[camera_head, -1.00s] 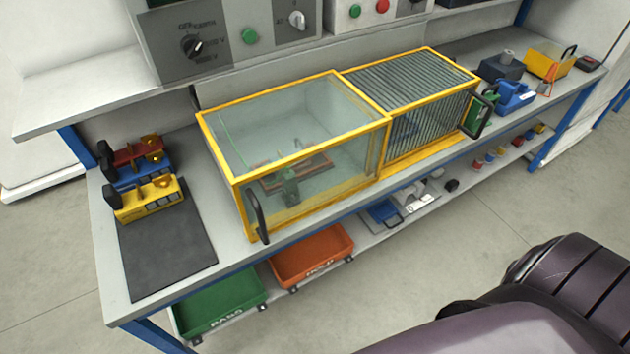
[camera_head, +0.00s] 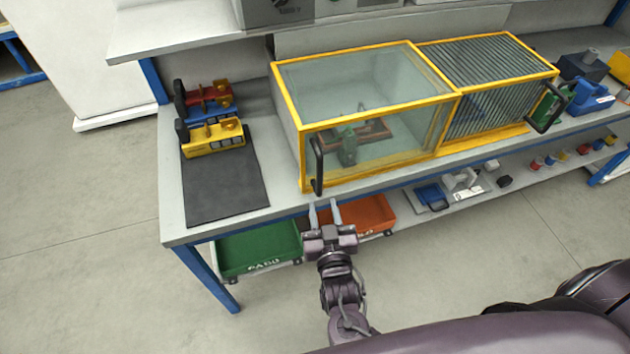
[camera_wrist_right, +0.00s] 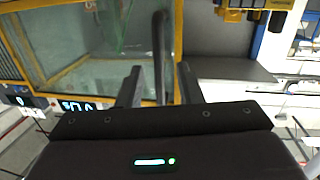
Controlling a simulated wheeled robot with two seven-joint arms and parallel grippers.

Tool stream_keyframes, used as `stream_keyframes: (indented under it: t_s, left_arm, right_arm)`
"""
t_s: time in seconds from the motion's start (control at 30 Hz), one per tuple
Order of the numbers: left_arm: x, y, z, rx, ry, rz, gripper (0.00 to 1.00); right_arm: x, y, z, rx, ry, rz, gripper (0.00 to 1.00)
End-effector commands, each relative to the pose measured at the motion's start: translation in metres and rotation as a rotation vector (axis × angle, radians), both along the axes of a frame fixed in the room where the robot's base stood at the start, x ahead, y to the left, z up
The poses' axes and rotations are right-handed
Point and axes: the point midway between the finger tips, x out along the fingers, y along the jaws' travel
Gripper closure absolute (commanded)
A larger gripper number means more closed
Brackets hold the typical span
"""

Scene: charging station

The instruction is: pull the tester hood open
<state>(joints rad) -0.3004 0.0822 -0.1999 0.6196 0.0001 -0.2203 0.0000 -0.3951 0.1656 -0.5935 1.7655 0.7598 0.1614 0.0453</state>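The tester hood (camera_head: 375,95) is a clear box with a yellow frame on the bench, and it looks shut. Its black handle (camera_head: 318,165) stands upright at the left end of the front face. My right gripper (camera_head: 324,206) is in front of and just below the handle, with its two fingers apart. In the right wrist view the handle (camera_wrist_right: 162,55) shows between the open fingers of the right gripper (camera_wrist_right: 160,80). I cannot tell whether a finger touches it. A tool on a brown base (camera_head: 348,148) shows inside the hood. My left gripper is not in view.
A ribbed yellow-framed cover with its own black handle (camera_head: 548,110) adjoins on the right. Yellow and blue-red devices (camera_head: 214,138) and a dark mat (camera_head: 225,188) lie left. Green (camera_head: 260,248) and orange (camera_head: 365,217) bins sit on the lower shelf.

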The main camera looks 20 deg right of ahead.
Motion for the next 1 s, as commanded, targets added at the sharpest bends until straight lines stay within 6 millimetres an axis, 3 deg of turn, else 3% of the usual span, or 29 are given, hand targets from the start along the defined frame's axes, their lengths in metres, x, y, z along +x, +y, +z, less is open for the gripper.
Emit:
stream_keyframes:
  t_s: [0.03,0.1,0.2,0.6,1.0]
  left_arm:
    - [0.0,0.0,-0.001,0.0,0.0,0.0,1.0]
    - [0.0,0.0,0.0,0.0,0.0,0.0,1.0]
    - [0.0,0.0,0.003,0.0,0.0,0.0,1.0]
    - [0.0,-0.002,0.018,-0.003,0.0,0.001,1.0]
    - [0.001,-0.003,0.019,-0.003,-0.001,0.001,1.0]
  right_arm:
    - [0.0,0.0,0.016,0.016,-0.034,-0.012,0.67]
    - [0.0,-0.001,0.028,0.028,-0.06,-0.023,0.67]
    - [0.007,-0.002,0.035,0.032,-0.072,-0.028,0.67]
    - [0.066,-0.011,0.035,0.032,-0.071,-0.026,0.67]
    - [0.076,-0.013,0.032,0.033,-0.067,-0.026,0.67]
